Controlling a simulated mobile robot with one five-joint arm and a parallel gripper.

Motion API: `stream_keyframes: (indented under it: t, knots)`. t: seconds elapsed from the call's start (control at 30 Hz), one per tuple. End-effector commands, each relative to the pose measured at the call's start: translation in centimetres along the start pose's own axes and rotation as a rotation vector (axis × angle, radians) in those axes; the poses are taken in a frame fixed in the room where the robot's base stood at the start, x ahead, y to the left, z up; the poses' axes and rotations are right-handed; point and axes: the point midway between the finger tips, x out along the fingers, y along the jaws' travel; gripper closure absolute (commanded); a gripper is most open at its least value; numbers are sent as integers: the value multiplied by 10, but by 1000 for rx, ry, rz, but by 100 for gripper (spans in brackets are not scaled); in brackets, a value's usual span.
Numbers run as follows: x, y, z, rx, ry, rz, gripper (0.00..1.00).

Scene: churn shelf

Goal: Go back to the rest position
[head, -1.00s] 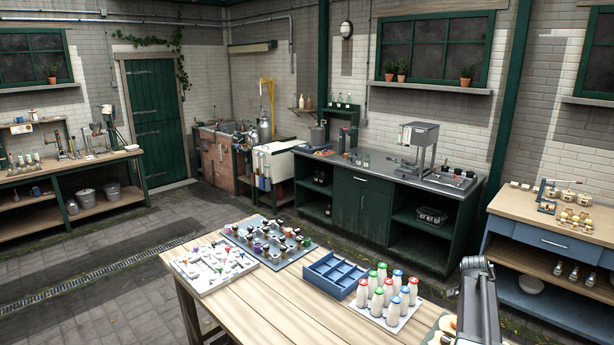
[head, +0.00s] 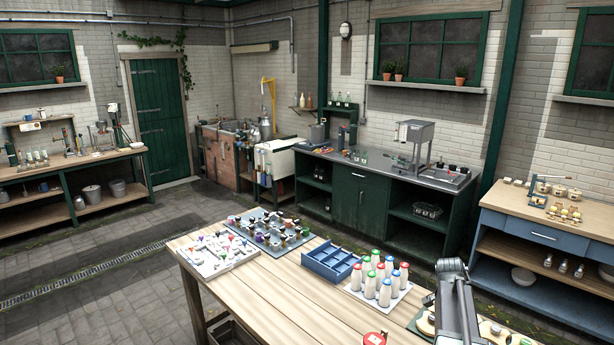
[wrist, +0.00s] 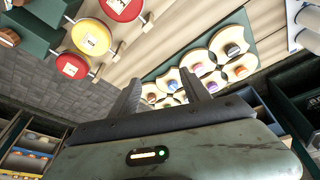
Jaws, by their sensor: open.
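My gripper (wrist: 163,88) shows in the wrist view with its two fingers apart and nothing between them. Beyond the fingertips is a board of pale round wooden pieces with coloured knobs (wrist: 205,65), apart from the fingers as far as I can tell. In the head view my arm stands at the lower right, above the wooden table (head: 290,300); its fingertips cannot be made out there.
A blue divided crate (head: 331,262) and white bottles with coloured caps (head: 381,275) stand on the table. A red disc (head: 375,338) lies at the near edge. Red and yellow discs (wrist: 90,38) show in the wrist view. Floor to the left is clear.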

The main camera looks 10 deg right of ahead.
Motion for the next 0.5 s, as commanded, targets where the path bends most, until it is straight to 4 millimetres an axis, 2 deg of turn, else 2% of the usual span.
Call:
stream_keyframes:
  t: [0.03, 0.17, 0.27, 0.4, 0.5]
  knots:
    - [-6, -5, 18, -54, -9, -11, 45]
    - [-20, -21, 68, -226, -38, -46, 45]
    - [-35, -31, 117, -397, -65, -82, 45]
    - [-61, -41, 202, -699, -105, -150, 45]
    - [-78, -40, 261, -917, -130, -202, 45]
